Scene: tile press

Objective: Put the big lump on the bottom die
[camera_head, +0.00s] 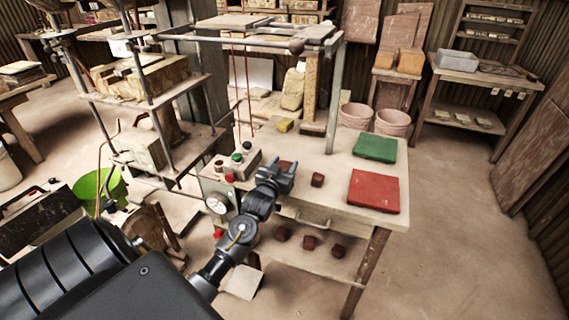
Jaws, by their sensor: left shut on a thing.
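My left gripper (281,177) is over the table, near its left side behind the front edge. It is shut on a dark red-brown lump (286,165), which the fingers partly hide, so its full size cannot be told. Another red-brown lump (317,180) sits alone on the table just right of the gripper, apart from it. Several similar lumps, one of them here (310,242), lie on the shelf below. I cannot make out clearly which part is the bottom die. My right gripper is not in view.
A post and overhead bar (230,40) rise behind. Floor at right is clear.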

